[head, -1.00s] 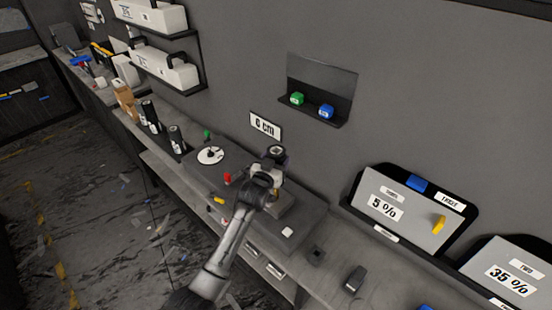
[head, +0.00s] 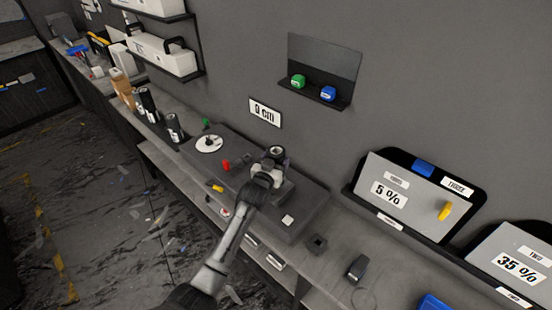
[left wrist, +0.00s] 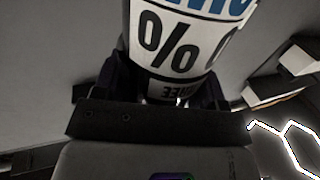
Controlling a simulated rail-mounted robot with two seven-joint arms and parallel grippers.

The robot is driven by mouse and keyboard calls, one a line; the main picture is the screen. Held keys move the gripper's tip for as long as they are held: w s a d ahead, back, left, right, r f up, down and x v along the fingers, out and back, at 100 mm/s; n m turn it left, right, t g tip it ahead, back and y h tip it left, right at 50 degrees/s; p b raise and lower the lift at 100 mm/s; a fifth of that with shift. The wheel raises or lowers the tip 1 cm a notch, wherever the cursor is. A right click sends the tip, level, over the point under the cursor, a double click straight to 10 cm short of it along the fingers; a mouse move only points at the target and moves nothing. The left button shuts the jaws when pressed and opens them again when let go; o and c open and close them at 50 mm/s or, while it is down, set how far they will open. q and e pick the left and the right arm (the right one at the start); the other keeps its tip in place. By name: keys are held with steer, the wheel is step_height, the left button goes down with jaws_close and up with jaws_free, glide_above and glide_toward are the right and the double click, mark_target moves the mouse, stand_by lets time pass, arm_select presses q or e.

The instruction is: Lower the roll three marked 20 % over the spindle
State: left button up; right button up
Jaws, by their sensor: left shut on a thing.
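The roll (head: 277,151) is upright in my left gripper (head: 268,172) above the dark raised platform (head: 310,199); its round top shows in the head view. In the left wrist view the roll's label (left wrist: 185,40) fills the top, with an upside-down "%", part of a "0" and the word "THREE". The gripper is shut around the roll. The roll's lower end is hidden by my gripper and arm. I cannot make out the spindle beneath it, nor whether the roll touches it. My right gripper is not in view.
A white disc (head: 209,144) with a dark centre lies left on the platform, near red (head: 226,165) and green (head: 206,122) pieces. Dark rolls (head: 172,127) stand further left. A wall sign (head: 265,112) appears to read "0 cm". Boards marked 5 % (head: 410,200) and 35 % (head: 500,268) lean right.

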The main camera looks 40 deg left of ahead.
arm_select(q)
steer(key=shift+f+b, duration=0.55)
steer(key=shift+f, duration=0.6)
steer(key=shift+f, duration=0.1)
steer(key=shift+f, duration=0.2)
stand_by(0.5)
steer(key=o, duration=1.2)
